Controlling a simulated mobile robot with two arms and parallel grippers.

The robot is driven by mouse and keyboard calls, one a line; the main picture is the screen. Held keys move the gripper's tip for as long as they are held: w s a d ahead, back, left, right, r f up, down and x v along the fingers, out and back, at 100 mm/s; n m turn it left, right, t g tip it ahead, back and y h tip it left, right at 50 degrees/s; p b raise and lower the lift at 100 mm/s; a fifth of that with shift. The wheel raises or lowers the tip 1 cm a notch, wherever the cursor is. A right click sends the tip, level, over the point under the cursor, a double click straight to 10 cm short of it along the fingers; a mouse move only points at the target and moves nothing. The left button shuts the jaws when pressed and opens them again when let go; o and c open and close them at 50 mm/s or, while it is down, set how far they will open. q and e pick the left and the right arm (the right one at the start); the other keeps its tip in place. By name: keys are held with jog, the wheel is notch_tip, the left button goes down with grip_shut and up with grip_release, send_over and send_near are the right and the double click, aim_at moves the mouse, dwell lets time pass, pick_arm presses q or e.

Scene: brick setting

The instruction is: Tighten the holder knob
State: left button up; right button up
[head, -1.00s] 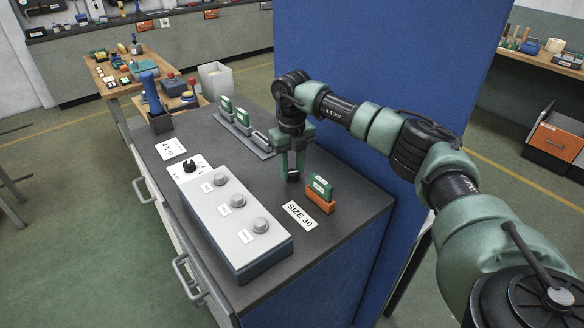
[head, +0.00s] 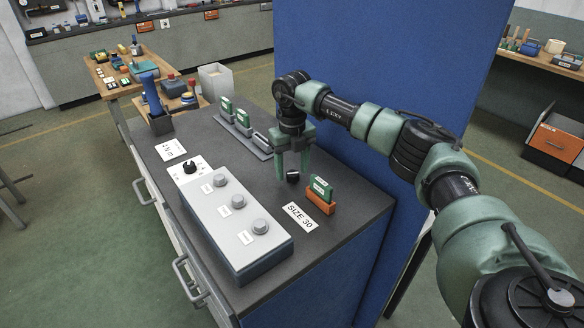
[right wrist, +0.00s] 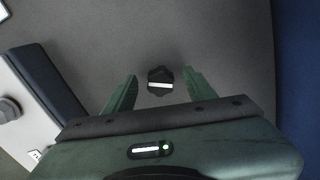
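A black knob (head: 292,177) sits on the dark worktop beside the orange holder (head: 320,205), which has a green block (head: 321,188) standing in it. In the right wrist view the knob (right wrist: 160,81) has a white mark across it and lies between and just beyond my fingertips. My right gripper (head: 293,173) is open above the knob, a finger on each side. In the right wrist view the right gripper (right wrist: 160,76) has clear gaps on both sides of the knob. My left gripper is not in view.
A grey panel box (head: 240,235) with three round knobs stands left of my gripper. A black dial (head: 190,167) is behind it. A "SIZE 30" label (head: 299,215) lies in front of the holder. A grey rack (head: 258,151) with green blocks is behind. A blue partition (head: 390,60) rises close on the right.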

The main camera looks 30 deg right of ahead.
aim_at(292, 172)
notch_tip(292, 172, up, 8)
jog(key=shift+f+b, duration=0.1)
jog(key=shift+b, duration=1.05)
